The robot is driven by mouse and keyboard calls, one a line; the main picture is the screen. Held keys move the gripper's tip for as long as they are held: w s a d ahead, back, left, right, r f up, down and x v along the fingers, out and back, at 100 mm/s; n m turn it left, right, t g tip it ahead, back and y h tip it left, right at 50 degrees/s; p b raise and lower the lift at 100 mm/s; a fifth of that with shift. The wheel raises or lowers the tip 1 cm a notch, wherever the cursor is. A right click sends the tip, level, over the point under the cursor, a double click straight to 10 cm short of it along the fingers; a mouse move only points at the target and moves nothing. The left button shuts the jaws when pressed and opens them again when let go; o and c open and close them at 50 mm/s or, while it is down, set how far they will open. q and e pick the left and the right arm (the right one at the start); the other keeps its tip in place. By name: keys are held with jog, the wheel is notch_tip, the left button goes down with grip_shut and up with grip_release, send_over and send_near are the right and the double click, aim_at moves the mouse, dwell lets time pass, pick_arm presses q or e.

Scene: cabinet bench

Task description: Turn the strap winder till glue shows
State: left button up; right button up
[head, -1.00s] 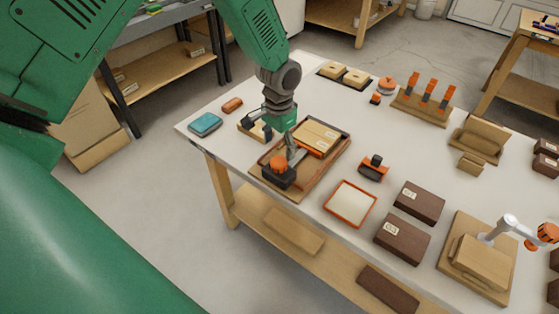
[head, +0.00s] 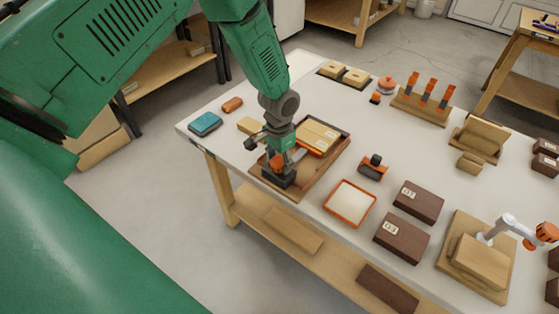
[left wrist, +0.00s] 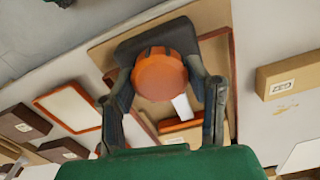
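The strap winder, a dark block with a round orange knob (left wrist: 160,75), sits at the near corner of a wooden tray (head: 318,178); it also shows in the head view (head: 280,178), partly covered by my gripper. My left gripper (head: 277,160) is over it from above. In the left wrist view its two fingers (left wrist: 162,80) stand apart on either side of the knob, with a small gap visible; contact is unclear. A pale wooden panel (head: 318,135) with an orange bar lies in the tray. I cannot make out glue. My right gripper is not in view.
A shallow orange-rimmed tray (head: 350,203), a small black-and-orange tool (head: 373,166) and dark boxes (head: 402,238) stand to the right. A teal item (head: 205,123) and a wooden block (head: 250,126) lie to the left. The table's front edge is close to the winder.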

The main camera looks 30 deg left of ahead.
aim_at(279, 160)
pick_arm(q)
jog(key=m, duration=0.5)
jog(key=shift+m, duration=0.4)
jog(key=o, duration=1.2)
jog(key=shift+c, duration=0.2)
notch_tip(279, 160, up, 12)
jog(key=shift+a+f, duration=0.1)
dwell(0.3)
